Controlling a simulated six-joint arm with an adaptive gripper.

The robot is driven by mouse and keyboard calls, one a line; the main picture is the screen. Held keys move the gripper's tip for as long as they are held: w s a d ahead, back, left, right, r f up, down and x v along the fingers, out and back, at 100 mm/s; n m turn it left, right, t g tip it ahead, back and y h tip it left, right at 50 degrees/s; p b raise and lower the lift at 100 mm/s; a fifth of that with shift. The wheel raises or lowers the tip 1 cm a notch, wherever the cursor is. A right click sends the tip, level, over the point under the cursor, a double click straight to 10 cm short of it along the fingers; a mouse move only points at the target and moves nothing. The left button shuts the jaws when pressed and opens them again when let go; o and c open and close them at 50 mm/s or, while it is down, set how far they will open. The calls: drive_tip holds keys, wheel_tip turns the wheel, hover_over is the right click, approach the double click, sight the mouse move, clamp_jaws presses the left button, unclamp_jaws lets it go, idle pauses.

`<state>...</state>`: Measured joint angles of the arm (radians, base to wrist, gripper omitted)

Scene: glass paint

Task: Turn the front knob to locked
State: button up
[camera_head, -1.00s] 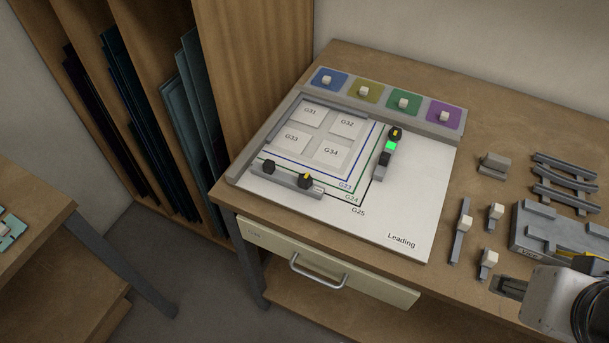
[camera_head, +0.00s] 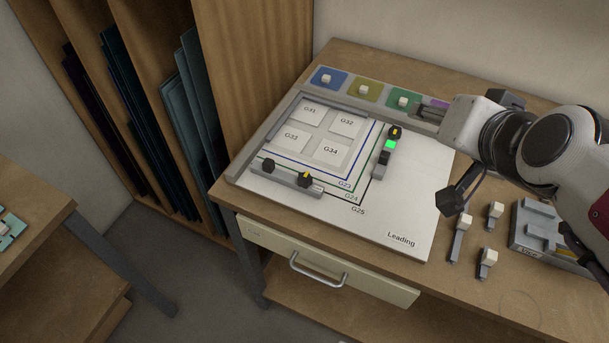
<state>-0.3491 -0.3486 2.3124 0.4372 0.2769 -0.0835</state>
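A grey bar (camera_head: 285,182) lies along the front side of the board. It carries a black knob with a yellow mark (camera_head: 305,179) near its right end and a dark knob (camera_head: 268,166) near its left end. A second bar on the board's right side has a black knob with a yellow mark (camera_head: 395,132) and a lit green indicator (camera_head: 389,144). I cannot read any locked marking. My gripper (camera_head: 422,112) is over the purple pad, at the board's back right, away from the front bar. Its fingers are too small to tell open from shut.
The white board (camera_head: 395,215) bears plates G31 to G34. Blue (camera_head: 318,75), yellow, green and purple pads line its back. Small pegged parts (camera_head: 465,222) and a grey fixture (camera_head: 525,235) lie to the right. A drawer (camera_head: 345,275) is closed below. The board's front right is clear.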

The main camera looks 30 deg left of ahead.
drive_tip(key=w+a+m+t, duration=0.2)
drive_tip(key=w+a+t, duration=0.1)
drive_tip(key=w+a, duration=0.8)
drive_tip(key=a+f+m+t+h, duration=0.25)
drive_tip(key=a+f, duration=0.25)
drive_tip(key=a, duration=0.6)
drive_tip(key=m+t+h, duration=0.1)
drive_tip(key=t+h, duration=0.1)
drive_tip(key=h, duration=0.7)
approach(298, 181)
drive_tip(key=x, duration=0.2)
drive_tip(key=r+x, duration=0.1)
drive_tip(key=x, duration=0.1)
drive_tip(key=shift+w+a, duration=0.15)
drive_tip(key=shift+w, duration=0.1)
drive_tip(key=shift+s+f+h, duration=0.25)
drive_tip(key=shift+s+f, duration=0.1)
drive_tip(key=shift+f, duration=0.1)
drive_tip(key=shift+w, duration=0.1)
drive_tip(key=shift+x, duration=3.9)
drive_tip(key=shift+f, duration=0.1)
drive_tip(key=shift+c, duration=0.3)
